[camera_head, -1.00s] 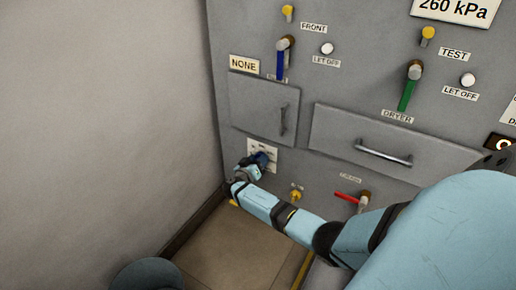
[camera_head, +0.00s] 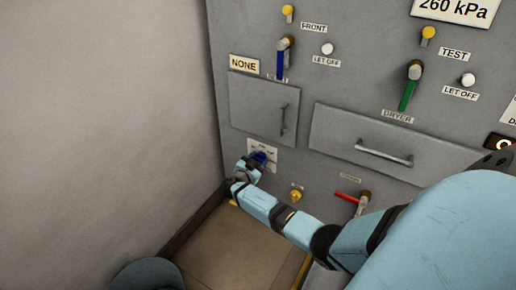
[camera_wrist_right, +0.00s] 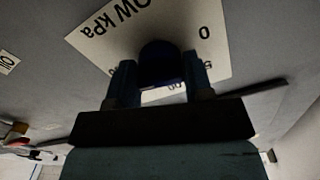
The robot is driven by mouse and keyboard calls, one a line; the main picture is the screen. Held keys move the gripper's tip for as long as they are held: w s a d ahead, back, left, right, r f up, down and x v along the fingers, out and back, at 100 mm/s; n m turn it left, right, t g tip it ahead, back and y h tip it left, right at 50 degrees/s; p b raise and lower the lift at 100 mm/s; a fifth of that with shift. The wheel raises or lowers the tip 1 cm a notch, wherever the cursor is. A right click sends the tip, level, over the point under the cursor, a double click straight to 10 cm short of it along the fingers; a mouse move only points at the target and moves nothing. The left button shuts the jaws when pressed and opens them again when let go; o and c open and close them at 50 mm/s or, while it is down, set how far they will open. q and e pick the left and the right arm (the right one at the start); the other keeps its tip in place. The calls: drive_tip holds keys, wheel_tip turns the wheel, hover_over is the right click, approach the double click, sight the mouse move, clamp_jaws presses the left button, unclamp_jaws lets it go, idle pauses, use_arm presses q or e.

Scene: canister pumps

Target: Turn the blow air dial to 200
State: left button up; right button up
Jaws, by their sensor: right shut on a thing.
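The blow air dial is a dark blue knob (camera_head: 261,157) on a white label plate (camera_head: 274,163), low on the left of the grey panel. In the right wrist view the knob (camera_wrist_right: 161,60) sits between the two fingers of my right gripper (camera_wrist_right: 161,78), which is shut on it. The wrist view shows the plate (camera_wrist_right: 113,35) upside down, with part of "BLOW kPa" and a "0" readable. The knob's pointer and most numbers are hidden or too dark to read. My left gripper is not in view.
A yellow knob (camera_head: 295,196) and a red lever (camera_head: 347,197) are to the right of the dial. A plain wall (camera_head: 100,110) stands close on the left.

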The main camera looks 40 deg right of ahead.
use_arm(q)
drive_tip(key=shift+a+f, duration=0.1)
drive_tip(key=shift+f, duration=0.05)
use_arm(e)
drive_tip(key=shift+a+m, duration=0.1)
drive_tip(key=shift+m, duration=0.2)
drive_tip(key=o, duration=0.8)
drive_tip(key=shift+o, duration=0.4)
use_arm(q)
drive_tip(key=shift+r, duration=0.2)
